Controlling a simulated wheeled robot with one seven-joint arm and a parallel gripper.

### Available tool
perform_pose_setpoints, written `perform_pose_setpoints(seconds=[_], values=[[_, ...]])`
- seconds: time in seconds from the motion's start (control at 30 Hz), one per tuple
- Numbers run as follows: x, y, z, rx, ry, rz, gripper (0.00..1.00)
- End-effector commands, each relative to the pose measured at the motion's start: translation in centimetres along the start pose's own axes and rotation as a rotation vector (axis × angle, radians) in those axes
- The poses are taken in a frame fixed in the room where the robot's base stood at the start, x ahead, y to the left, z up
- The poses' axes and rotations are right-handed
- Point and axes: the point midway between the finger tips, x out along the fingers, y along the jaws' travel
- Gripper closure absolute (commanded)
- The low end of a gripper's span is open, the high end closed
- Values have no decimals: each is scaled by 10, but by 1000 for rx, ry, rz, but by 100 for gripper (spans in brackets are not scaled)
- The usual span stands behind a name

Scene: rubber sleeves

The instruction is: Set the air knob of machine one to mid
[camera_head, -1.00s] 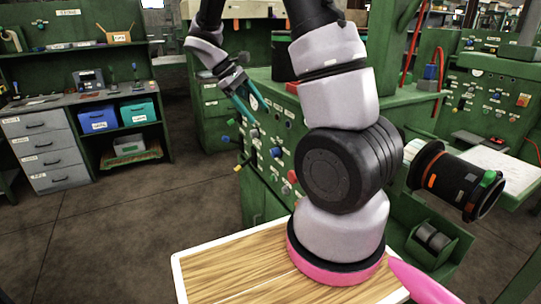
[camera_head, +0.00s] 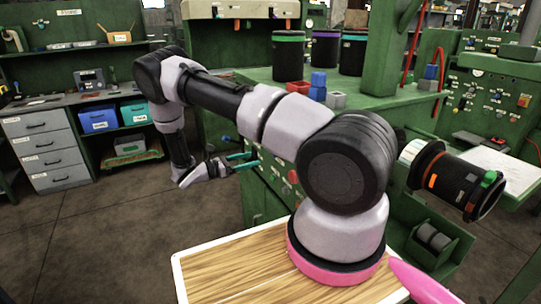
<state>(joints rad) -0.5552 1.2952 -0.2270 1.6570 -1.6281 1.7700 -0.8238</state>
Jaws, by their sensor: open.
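My gripper (camera_head: 250,160) has teal fingers and is open and empty. It points right, at the left side of the near green machine's control panel (camera_head: 272,182). A gap from the panel cannot be judged. A red knob (camera_head: 293,176) shows on this panel, near my arm.
Black canisters (camera_head: 288,56) and red (camera_head: 299,87) and blue (camera_head: 318,80) blocks stand on the machine's top. Another green machine (camera_head: 490,100) with knobs is at right. A workbench with blue (camera_head: 98,118) and teal (camera_head: 138,111) bins is at left. Floor (camera_head: 110,215) is clear at left.

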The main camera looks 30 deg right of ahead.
Motion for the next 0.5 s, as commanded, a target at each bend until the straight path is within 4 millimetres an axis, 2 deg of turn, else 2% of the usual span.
perform_pose_setpoints(seconds=[0.3,0.5], values=[[61,-1,0,1,2,-6,20],[86,-1,0,2,4,-4,20]])
